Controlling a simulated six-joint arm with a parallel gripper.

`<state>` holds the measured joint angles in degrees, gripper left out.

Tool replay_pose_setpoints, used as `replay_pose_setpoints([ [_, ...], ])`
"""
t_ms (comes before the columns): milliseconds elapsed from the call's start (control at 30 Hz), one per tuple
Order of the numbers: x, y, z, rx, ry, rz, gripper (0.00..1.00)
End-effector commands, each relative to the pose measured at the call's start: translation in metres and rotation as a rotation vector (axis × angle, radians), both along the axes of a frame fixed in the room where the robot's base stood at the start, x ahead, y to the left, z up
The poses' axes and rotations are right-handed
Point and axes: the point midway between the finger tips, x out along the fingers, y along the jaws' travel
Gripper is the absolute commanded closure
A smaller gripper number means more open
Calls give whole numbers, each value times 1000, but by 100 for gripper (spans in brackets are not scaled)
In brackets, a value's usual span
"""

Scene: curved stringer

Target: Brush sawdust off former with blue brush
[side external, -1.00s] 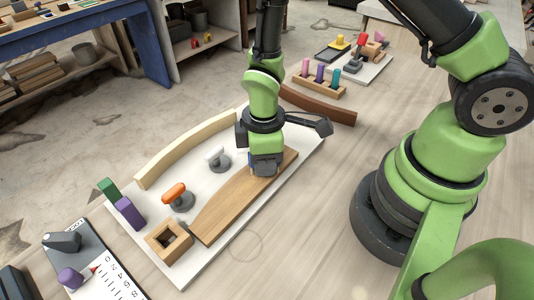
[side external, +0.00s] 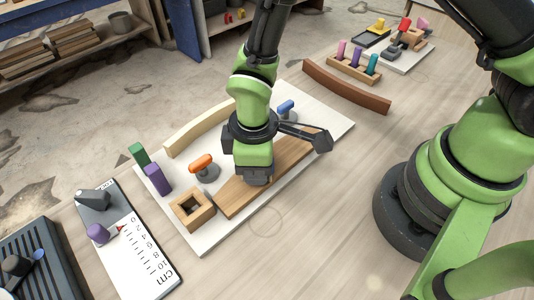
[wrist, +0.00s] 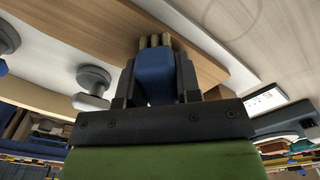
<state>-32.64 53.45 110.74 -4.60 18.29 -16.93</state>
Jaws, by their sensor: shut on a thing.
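The former is a brown wooden board (side external: 295,153) lying on a white base panel (side external: 338,122). In the side view my gripper (side external: 257,181) is low over the board, nearer its end by the square wooden box. In the wrist view my gripper (wrist: 155,85) is shut on the blue brush (wrist: 155,72). The brush's tan bristles (wrist: 155,42) point at the board's surface (wrist: 100,30) and appear to touch it. My gripper hides the brush in the side view. I cannot make out sawdust on the board.
An orange-topped clamp (side external: 202,165), a blue-topped clamp (side external: 286,110) and a square wooden box (side external: 193,209) stand beside the board. A pale curved strip (side external: 200,128) lies behind. Green (side external: 138,154) and purple (side external: 158,180) blocks stand at the left.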

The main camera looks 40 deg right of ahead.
Motion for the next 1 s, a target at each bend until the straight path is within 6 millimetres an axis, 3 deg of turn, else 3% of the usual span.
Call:
replay_pose_setpoints([
  [300,-1,30,0,0,0,4,100],
  [1000,0,-39,0,-1,3,-4,100],
])
